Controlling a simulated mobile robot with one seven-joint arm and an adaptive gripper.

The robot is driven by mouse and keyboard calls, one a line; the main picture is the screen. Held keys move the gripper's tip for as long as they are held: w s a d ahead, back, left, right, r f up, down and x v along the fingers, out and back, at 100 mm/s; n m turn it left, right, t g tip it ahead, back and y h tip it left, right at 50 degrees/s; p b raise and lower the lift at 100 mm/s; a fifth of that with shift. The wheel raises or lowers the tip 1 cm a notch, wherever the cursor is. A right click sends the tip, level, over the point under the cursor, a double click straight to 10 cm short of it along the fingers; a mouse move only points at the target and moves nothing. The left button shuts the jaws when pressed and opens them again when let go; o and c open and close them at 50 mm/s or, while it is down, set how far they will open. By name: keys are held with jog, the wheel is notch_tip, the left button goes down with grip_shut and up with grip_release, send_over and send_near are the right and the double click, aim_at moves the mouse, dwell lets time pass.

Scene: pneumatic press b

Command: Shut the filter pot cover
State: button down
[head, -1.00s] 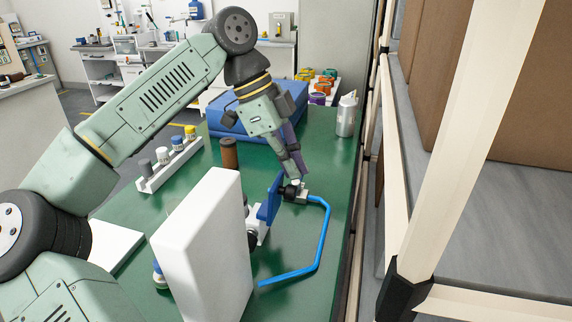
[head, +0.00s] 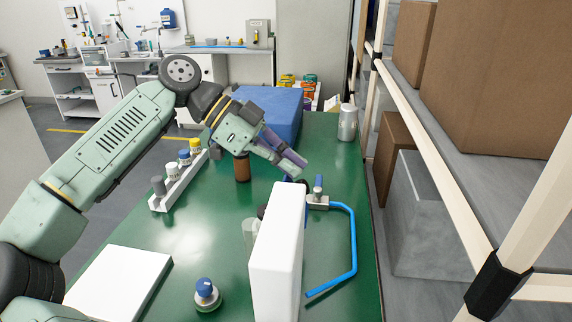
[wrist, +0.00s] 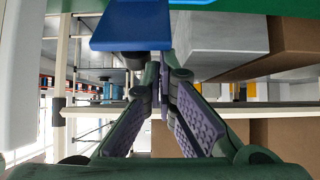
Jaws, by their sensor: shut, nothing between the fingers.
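A blue panel, which may be the filter pot cover (wrist: 140,25), spans the top of the wrist view. In the head view it is mostly hidden behind an upright white block (head: 277,255), so I cannot tell how far open it stands. The pot itself is not clearly seen. My gripper (head: 300,166) is shut and empty. Its fingers point down and right, above the far end of the white block. In the wrist view the closed fingertips (wrist: 162,72) are close to the blue panel's lower edge; contact cannot be told.
A metal fitting (head: 318,201) with a bent blue hose (head: 353,240) lies right of the block. A brown bottle (head: 242,168), a vial rack (head: 180,184), a blue case (head: 270,112) and a silver bottle (head: 347,124) stand behind. A blue-capped flask (head: 206,295) stands front left. Shelving (head: 430,160) borders the right.

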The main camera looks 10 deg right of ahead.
jog(key=w+a+f+g+h+b, duration=0.1)
jog(key=w+a+f+h, duration=0.1)
jog(key=a+f+h, duration=0.3)
jog(key=a+f, duration=0.1)
jog(key=a, duration=0.2)
jog(key=shift+w+a+g, duration=0.15)
jog(key=shift+w+g, duration=0.2)
jog(key=shift+g, duration=0.05)
jog(key=shift+r, duration=0.1)
